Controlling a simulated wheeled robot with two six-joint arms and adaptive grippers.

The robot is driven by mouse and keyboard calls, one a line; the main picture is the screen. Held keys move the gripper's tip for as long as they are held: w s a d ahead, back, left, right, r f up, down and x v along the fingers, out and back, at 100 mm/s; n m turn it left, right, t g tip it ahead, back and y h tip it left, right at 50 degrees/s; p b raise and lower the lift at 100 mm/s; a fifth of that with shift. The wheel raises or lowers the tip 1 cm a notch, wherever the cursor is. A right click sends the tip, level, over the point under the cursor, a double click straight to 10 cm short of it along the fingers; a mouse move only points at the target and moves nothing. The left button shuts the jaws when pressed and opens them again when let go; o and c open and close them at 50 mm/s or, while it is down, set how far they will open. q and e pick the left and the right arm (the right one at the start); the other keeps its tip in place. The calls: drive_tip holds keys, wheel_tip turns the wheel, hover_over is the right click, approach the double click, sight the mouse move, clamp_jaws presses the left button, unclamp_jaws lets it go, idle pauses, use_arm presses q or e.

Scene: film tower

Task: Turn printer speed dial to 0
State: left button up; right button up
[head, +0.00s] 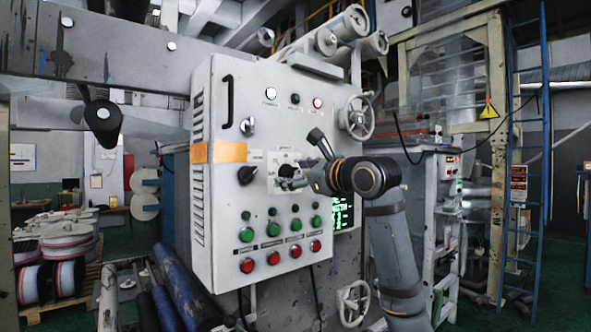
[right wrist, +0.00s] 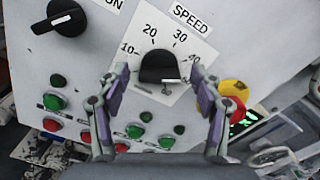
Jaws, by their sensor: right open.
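The printer speed dial (right wrist: 158,66) is a black knob on a white scale plate marked SPEED. It shows mid-picture in the right wrist view, with 10, 20 and 30 readable and the numbers on the right partly covered. A grey mark sits at the knob's lower right; I cannot tell its exact reading. My right gripper (right wrist: 160,92) is open, its two purple-padded fingers on either side of the dial and apart from it. In the head view, my right gripper (head: 300,165) is in front of the grey control panel (head: 222,225) and partly hides the dial.
Another black knob (right wrist: 60,18) is at the wrist view's upper left. Green buttons (head: 246,235) and red buttons (head: 247,266) line the panel below the dial. A red-and-yellow knob (right wrist: 232,95) lies right of my fingers. A handwheel (head: 357,117) sticks out at the panel's upper right.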

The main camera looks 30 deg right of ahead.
drive_tip(key=shift+w+f, duration=0.1)
drive_tip(key=shift+c, duration=0.9)
drive_tip(key=c, duration=1)
use_arm(q)
drive_tip(key=shift+s, duration=0.5)
use_arm(e)
drive_tip(key=shift+o, duration=0.2)
use_arm(q)
drive_tip(key=shift+f, duration=0.1)
use_arm(e)
drive_tip(key=shift+n, duration=0.3)
